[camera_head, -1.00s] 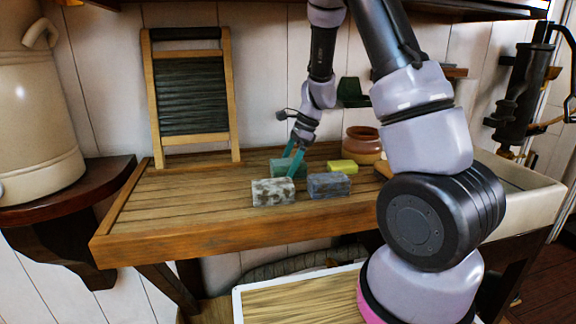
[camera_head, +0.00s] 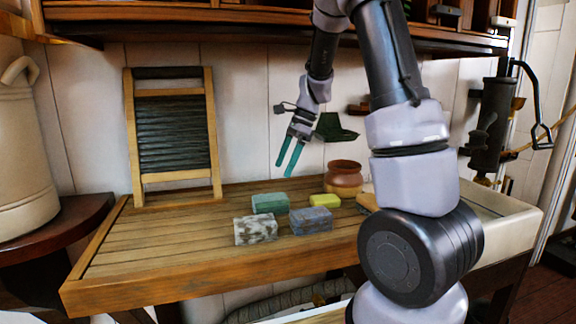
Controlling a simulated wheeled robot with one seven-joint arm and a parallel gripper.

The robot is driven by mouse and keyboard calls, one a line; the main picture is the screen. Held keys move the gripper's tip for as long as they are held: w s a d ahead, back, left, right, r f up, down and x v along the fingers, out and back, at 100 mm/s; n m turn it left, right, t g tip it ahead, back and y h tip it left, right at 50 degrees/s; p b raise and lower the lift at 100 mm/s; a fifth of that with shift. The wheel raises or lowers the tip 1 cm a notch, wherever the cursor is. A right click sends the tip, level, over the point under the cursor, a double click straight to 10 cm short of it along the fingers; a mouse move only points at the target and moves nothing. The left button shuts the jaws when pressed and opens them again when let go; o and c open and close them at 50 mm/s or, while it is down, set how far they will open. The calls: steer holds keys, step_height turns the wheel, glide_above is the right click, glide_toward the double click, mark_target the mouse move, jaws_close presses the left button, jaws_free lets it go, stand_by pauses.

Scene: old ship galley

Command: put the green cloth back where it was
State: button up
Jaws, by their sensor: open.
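The green cloth (camera_head: 270,203) appears as a small folded, block-shaped piece lying flat on the wooden counter (camera_head: 150,255). It is at the back left of a small group of similar blocks. My gripper (camera_head: 288,172) is open, its two teal fingers pointing down with nothing between them. It is in the air above and slightly right of the green cloth, apart from it.
A speckled grey block (camera_head: 255,230), a blue-grey block (camera_head: 311,220) and a yellow block (camera_head: 326,201) lie close by. A brown pot (camera_head: 344,177) stands behind them. A washboard (camera_head: 175,135) leans at the left. A dark green object (camera_head: 335,128) is at the wall. The counter's left is clear.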

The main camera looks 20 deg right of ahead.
steer(key=s+r+n+t+h, duration=0.1)
steer(key=s+r+n+t, duration=0.2)
steer(key=s+r+n, duration=0.4)
steer(key=s+d+r+n+t+h, duration=0.1)
steer(key=s+r+n+t, duration=0.3)
steer(key=s, duration=1.1)
steer(key=shift+r+n+h, duration=0.3)
steer(key=shift+r+n, duration=1.1)
steer(key=shift+r, duration=0.9)
steer(key=shift+d, duration=0.1)
